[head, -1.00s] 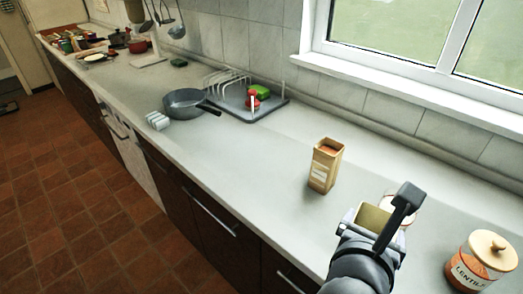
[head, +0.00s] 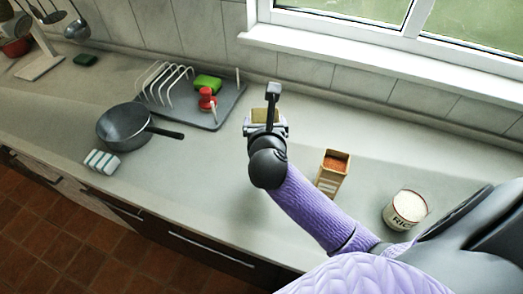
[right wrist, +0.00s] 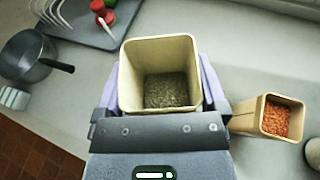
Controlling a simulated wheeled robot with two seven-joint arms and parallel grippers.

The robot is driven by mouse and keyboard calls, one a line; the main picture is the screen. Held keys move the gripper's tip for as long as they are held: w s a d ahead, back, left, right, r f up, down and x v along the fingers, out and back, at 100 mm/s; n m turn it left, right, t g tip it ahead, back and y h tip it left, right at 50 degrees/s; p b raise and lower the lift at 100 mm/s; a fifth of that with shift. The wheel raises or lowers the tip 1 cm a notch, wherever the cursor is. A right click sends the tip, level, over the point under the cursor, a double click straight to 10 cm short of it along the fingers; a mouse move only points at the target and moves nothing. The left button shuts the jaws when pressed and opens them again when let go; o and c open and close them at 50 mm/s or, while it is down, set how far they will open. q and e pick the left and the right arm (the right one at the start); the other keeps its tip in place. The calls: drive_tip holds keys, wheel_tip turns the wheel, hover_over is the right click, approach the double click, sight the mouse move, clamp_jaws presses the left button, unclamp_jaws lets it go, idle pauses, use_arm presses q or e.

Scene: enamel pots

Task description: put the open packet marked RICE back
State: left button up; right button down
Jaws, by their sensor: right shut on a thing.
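My right gripper (head: 266,124) is shut on an open tan packet (head: 265,115), held upright over the counter right of the dish rack. In the right wrist view the packet (right wrist: 160,52) shows its square open top and dark greenish-brown grains low inside. Its printed side is hidden, so I cannot read its name. A round canister marked RICE (head: 405,212), open with white contents, stands on the counter at the right. Another open packet (head: 328,184) with orange-red contents stands between it and my gripper. My left gripper is not in view.
A grey drainer tray (head: 228,112) holds a white rack, a green block and a red item. A dark pan (head: 124,122) stands left of it, its handle pointing right. The tiled wall and window sill bound the back.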

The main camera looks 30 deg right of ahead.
drive_tip(key=d+p, duration=0.1)
drive_tip(key=d, duration=0.1)
drive_tip(key=shift+d+f, duration=0.15)
drive_tip(key=shift+d, duration=0.25)
use_arm(q)
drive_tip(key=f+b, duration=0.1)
drive_tip(key=b, duration=0.2)
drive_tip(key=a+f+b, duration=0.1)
drive_tip(key=b, duration=0.1)
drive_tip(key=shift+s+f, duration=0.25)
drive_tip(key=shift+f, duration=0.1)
use_arm(e)
wheel_tip(320, 180, down, 10)
drive_tip(key=shift+w+f, duration=0.1)
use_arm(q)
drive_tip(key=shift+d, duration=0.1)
use_arm(e)
drive_tip(key=shift+f, duration=0.1)
unclamp_jaws()
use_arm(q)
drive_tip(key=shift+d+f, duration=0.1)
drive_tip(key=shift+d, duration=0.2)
